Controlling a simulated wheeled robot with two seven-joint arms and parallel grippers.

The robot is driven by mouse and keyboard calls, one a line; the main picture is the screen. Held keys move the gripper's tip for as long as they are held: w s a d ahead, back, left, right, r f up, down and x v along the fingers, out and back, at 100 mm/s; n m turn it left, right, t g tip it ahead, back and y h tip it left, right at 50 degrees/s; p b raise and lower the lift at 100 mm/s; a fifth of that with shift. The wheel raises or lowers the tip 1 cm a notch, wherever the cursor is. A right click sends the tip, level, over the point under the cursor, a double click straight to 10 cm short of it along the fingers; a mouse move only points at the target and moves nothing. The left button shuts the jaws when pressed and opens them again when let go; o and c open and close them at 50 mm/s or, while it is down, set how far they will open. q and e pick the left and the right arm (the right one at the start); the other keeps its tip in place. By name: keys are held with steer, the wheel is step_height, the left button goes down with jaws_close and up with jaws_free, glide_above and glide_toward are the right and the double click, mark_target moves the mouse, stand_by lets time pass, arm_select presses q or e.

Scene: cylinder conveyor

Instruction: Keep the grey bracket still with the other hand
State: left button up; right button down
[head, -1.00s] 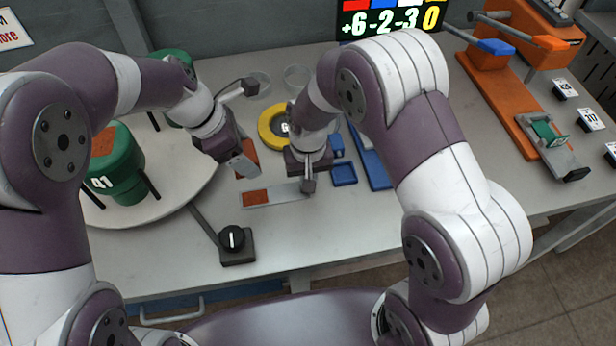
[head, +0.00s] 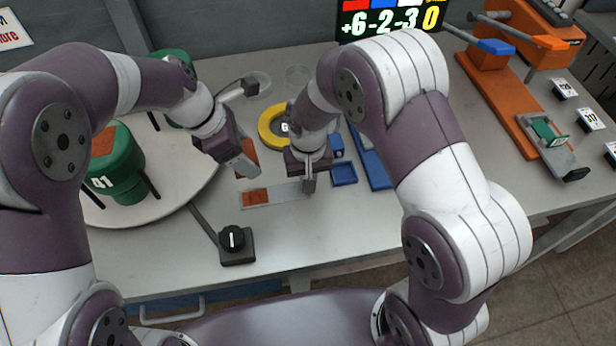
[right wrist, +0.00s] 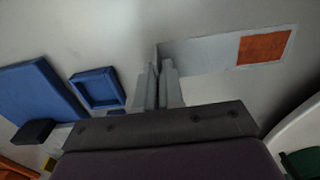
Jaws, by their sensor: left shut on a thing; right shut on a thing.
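A flat grey bracket (head: 288,193) with a rust-orange patch at its left end lies on or just above the table, in front of the yellow ring. My right gripper (head: 309,184) is shut on its right end. In the right wrist view the closed fingers (right wrist: 158,82) meet the bare end of the bracket (right wrist: 205,53), with the orange patch at the far end. My left gripper (head: 244,168) is just behind and left of the bracket, shut on a piece with a rust-orange face (head: 248,152), mostly hidden by the gripper.
A black knob on a base (head: 234,240) stands in front. A round white turntable (head: 190,185) with green cylinders (head: 120,170) is at left.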

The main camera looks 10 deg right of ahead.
arm_select(q)
steer(key=shift+a, duration=1.7)
glide_toward(267, 196)
steer(key=shift+w+a+f, duration=0.1)
steer(key=shift+a+f, duration=0.3)
steer(key=shift+f, duration=0.35)
steer(key=shift+w+a+f, duration=0.1)
steer(key=shift+a+f, duration=0.25)
steer(key=shift+f, duration=0.4)
steer(key=shift+w+a+f, duration=0.1)
steer(key=shift+a+f, duration=0.3)
steer(key=shift+f, duration=0.4)
steer(key=shift+f, duration=0.6)
steer(key=shift+d, duration=2.3)
